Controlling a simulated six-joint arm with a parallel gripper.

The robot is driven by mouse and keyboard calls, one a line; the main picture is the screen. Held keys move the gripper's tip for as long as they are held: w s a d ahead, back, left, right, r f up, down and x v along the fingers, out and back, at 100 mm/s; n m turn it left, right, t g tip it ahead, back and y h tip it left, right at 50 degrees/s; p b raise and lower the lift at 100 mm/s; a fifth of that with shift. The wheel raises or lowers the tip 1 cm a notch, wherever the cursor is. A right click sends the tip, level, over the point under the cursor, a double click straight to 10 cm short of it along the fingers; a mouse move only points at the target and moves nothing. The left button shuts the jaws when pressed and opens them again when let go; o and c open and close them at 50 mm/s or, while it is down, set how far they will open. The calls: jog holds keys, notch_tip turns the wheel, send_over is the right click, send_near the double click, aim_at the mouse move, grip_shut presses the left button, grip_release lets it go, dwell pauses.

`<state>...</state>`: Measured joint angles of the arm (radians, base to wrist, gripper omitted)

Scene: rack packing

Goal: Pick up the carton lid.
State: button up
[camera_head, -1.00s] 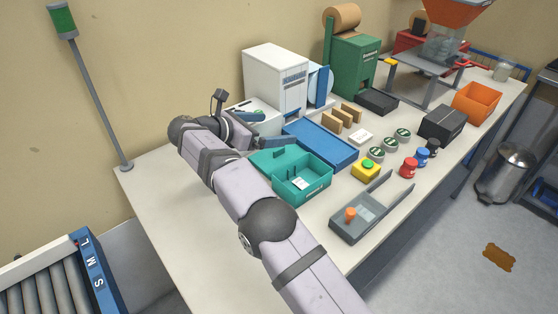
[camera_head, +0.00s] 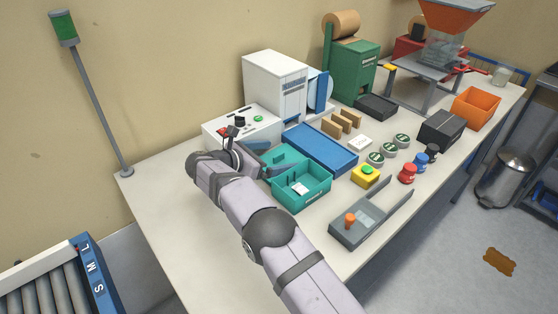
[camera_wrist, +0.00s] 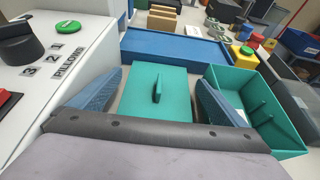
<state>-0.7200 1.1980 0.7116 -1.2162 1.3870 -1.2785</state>
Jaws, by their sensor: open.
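The carton lid is a flat teal plate with a small upright fin in its middle; in the wrist view the lid (camera_wrist: 142,100) lies between my fingers. In the head view the lid (camera_head: 288,154) is partly hidden by my gripper (camera_head: 268,160). The open teal carton (camera_head: 318,190) is beside it, with a small white item inside; in the wrist view the carton (camera_wrist: 262,112) is right of the lid. My gripper (camera_wrist: 158,84) is open, one finger on each side of the fin. Whether the fingers touch the lid cannot be told.
A white control box (camera_wrist: 62,62) with knobs stands close on the left of my gripper. A blue tray (camera_head: 328,150) lies just behind the lid. A grey holder (camera_head: 362,224) and a yellow button box (camera_head: 366,176) are on the right. The table's left part is clear.

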aim_at(284, 154)
jog(key=shift+w+d, duration=0.1)
jog(key=shift+w, duration=0.05)
jog(key=shift+p+x, duration=0.55)
jog(key=shift+x, duration=1.9)
jog(key=shift+c, duration=0.7)
jog(key=c, duration=0.7)
